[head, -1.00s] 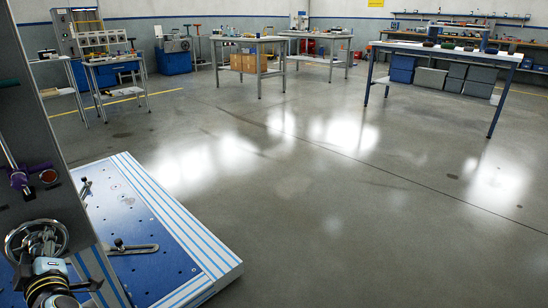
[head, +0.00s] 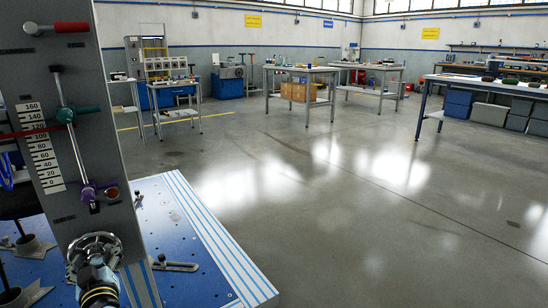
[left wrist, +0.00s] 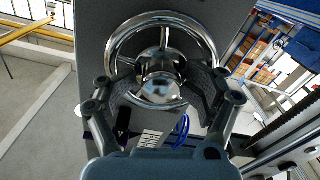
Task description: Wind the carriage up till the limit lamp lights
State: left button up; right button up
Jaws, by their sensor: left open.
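A chrome handwheel (head: 94,243) is on the grey column (head: 110,135) at the left in the head view. My left gripper (head: 94,266) is at the wheel. In the left wrist view the gripper (left wrist: 162,85) is open, its fingers on either side of the wheel's round hub (left wrist: 160,72), inside the rim; contact is unclear. A white scale (head: 42,150) marked 0 to 160 runs up the column. A thin red pointer (head: 40,131) crosses it near 120. A small round dull-red lamp (head: 112,194) looks unlit. The carriage cannot be made out clearly. My right gripper is not in view.
The column also bears a red-handled lever (head: 58,28), a green-knobbed slanting lever (head: 66,115) and a purple knob (head: 88,192). A blue bed plate (head: 190,235) with white-striped edges lies below. Open floor (head: 330,230) stretches right, with workbenches (head: 300,70) behind.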

pick_arm(q)
jog(key=shift+s, duration=0.1)
jog(key=p+v, duration=0.2)
jog(key=v, duration=0.3)
jog(key=shift+p, duration=0.35)
jog(key=shift+s+d+f, duration=0.1)
jog(key=shift+s, duration=0.1)
